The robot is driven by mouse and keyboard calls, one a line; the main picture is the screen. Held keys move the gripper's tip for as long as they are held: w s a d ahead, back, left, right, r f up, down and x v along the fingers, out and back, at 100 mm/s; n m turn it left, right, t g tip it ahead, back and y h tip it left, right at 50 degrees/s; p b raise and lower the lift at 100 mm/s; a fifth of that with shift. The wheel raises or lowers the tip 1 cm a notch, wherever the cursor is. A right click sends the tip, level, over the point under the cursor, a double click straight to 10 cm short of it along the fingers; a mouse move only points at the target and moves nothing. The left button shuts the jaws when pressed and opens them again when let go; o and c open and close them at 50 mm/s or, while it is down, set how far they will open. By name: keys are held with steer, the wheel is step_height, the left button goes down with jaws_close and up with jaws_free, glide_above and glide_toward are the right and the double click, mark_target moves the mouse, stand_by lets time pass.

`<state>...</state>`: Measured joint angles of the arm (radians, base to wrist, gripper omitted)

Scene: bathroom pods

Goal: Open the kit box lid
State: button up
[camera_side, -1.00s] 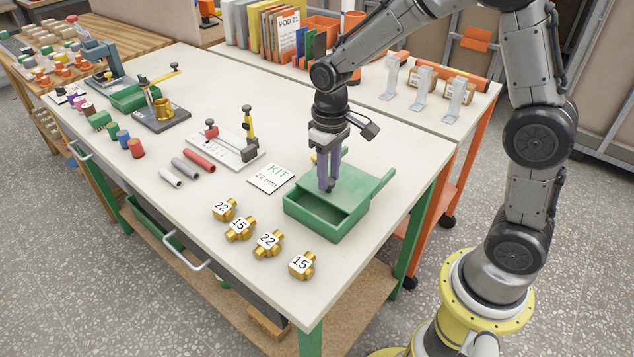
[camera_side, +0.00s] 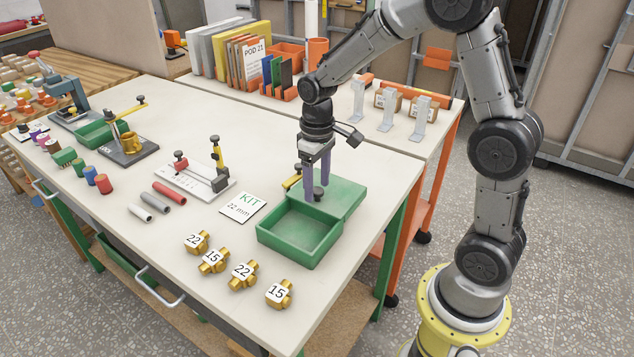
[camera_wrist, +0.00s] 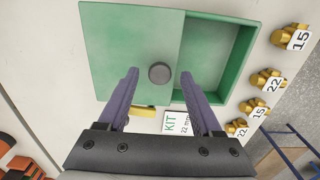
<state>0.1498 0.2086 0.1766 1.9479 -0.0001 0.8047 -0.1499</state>
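The green kit box (camera_side: 285,247) stands on the white table. Its flat green lid (camera_side: 338,192) is slid toward the back right, leaving the front part of the box open; that part looks empty. In the wrist view the lid (camera_wrist: 115,45) lies left and the open box (camera_wrist: 246,45) right. A dark round knob (camera_side: 318,193) stands on the lid; it also shows in the wrist view (camera_wrist: 159,72). My gripper (camera_side: 317,185) is just above the knob, fingers down. In the wrist view my gripper (camera_wrist: 160,80) has its fingers apart, with clear gaps on both sides of the knob.
A "KIT 22 mm" card (camera_side: 243,207) lies left of the box. Several brass fittings (camera_side: 242,275) marked 15 or 22 lie in front. A yellow piece (camera_side: 292,182) is close behind the box. Grey and red tubes (camera_side: 169,193) and a measuring fixture (camera_side: 200,176) lie farther left.

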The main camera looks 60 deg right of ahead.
step_height(320, 180, up, 14)
stand_by(0.6)
steer(key=s+a+r+t, duration=0.35)
steer(key=s+r, duration=0.25)
steer(key=s, duration=0.4)
steer(key=s+a+f+t, duration=0.2)
steer(key=s+f, duration=0.5)
steer(key=s, duration=0.2)
steer(key=shift+s, duration=0.35)
